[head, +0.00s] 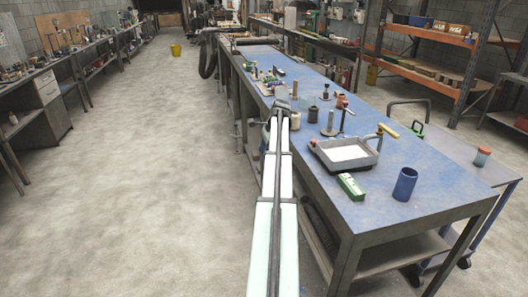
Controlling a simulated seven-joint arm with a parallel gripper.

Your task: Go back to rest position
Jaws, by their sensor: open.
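My arm reaches forward from the bottom of the head view, along the left edge of the blue-topped workbench (300,165). My gripper (283,90) is at the far end of the arm, small in the picture, beside the bench's left edge. It is open, and I see nothing held in it. A dark blue cylindrical tube (405,184) stands upright near the bench's front right, well apart from my gripper.
A grey tray (318,152) with a white sheet, a green-and-white box (351,187), and several small jars and tools stand on the bench. A trolley (458,160) is at the right. Open concrete floor (150,180) lies left, with a yellow bucket (175,50) far off.

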